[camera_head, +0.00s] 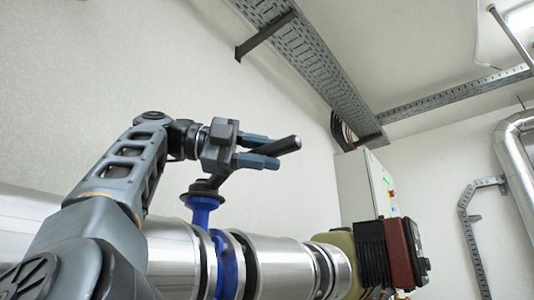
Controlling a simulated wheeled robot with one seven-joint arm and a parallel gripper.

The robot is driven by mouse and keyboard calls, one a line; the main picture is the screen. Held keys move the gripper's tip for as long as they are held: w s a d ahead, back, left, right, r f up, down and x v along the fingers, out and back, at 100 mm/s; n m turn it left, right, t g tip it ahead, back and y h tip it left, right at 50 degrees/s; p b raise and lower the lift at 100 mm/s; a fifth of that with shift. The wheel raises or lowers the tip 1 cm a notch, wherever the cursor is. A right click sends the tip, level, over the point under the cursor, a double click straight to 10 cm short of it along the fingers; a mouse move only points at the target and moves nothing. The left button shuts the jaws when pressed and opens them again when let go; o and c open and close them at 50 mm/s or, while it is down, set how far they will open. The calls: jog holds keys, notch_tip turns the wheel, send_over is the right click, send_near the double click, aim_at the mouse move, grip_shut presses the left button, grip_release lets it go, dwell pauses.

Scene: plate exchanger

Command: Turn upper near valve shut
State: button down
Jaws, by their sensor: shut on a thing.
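The upper near valve has a blue neck (201,208) rising from a blue body (230,265) set in the silver pipe. Its black lever handle (288,145) runs from the dark stem top up and to the right, at an angle to the pipe in the picture. My gripper (262,151) is above the valve, shut on the handle, with one finger on each side. The handle's rounded tip sticks out past the fingertips. The middle of the handle is partly hidden by the gripper.
The silver pipe (280,265) runs across below my arm. A red and black pump (398,253) is at lower right, before a pale cabinet (356,184). A cable tray (305,55) hangs overhead. The space above the handle looks free.

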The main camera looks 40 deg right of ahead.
jog(key=c, duration=1.1)
grip_release()
jog(key=shift+a+f, duration=0.1)
jog(key=shift+a, duration=0.15)
jog(key=shift+o, duration=1)
jog(key=shift+d, duration=0.1)
